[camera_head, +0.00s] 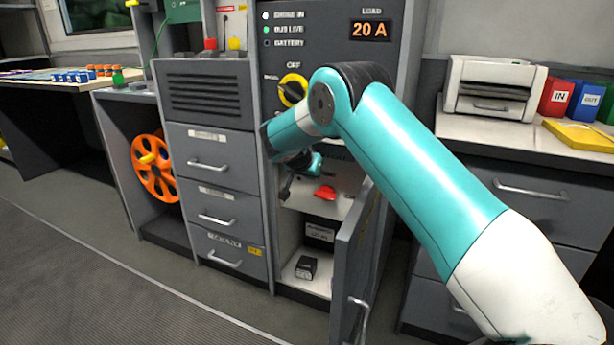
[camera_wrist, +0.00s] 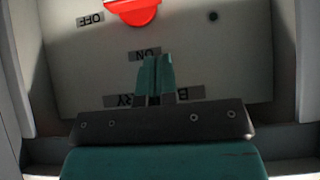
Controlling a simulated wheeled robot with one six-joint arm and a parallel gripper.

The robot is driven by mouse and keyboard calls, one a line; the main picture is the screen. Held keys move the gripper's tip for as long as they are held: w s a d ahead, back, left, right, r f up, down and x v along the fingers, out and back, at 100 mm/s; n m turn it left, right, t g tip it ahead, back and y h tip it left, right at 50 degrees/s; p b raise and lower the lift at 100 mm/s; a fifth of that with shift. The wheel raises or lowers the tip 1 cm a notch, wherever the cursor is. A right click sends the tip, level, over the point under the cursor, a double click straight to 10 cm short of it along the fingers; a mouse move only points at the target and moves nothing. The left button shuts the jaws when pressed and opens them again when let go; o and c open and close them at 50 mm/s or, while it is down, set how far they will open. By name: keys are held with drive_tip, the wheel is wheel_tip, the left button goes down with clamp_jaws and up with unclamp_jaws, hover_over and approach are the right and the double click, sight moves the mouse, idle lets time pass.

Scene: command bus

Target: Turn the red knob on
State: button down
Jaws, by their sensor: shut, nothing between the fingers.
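The red knob (camera_head: 325,193) sits inside the open lower compartment of the dark grey cabinet. In the wrist view the knob (camera_wrist: 135,10) is at the top edge, partly cut off, on a pale panel (camera_wrist: 220,50). An OFF label (camera_wrist: 90,19) is to its left and an ON label (camera_wrist: 140,54) is below it; both read upside down. My gripper (camera_wrist: 155,58) is shut and empty, its fingertips over the ON label, apart from the knob in the picture. Whether the fingers touch the panel cannot be told. In the head view my gripper (camera_head: 286,188) is left of the knob.
The cabinet door (camera_head: 352,270) stands open at the right of the compartment. A small black box (camera_head: 306,267) lies on the compartment floor. A yellow rotary switch (camera_head: 293,90) is above, behind my arm. Drawers (camera_head: 215,200) flank the compartment on the left.

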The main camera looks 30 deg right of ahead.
drive_tip(key=b, duration=0.2)
approach(318, 192)
drive_tip(key=x, duration=0.5)
drive_tip(key=shift+w+d+r, duration=0.15)
drive_tip(key=shift+w+d, duration=0.15)
drive_tip(key=shift+w, duration=0.1)
drive_tip(key=shift+f+b, duration=0.4)
drive_tip(key=shift+f, duration=0.3)
drive_tip(key=shift+r+p, duration=0.1)
drive_tip(key=shift+p, duration=0.25)
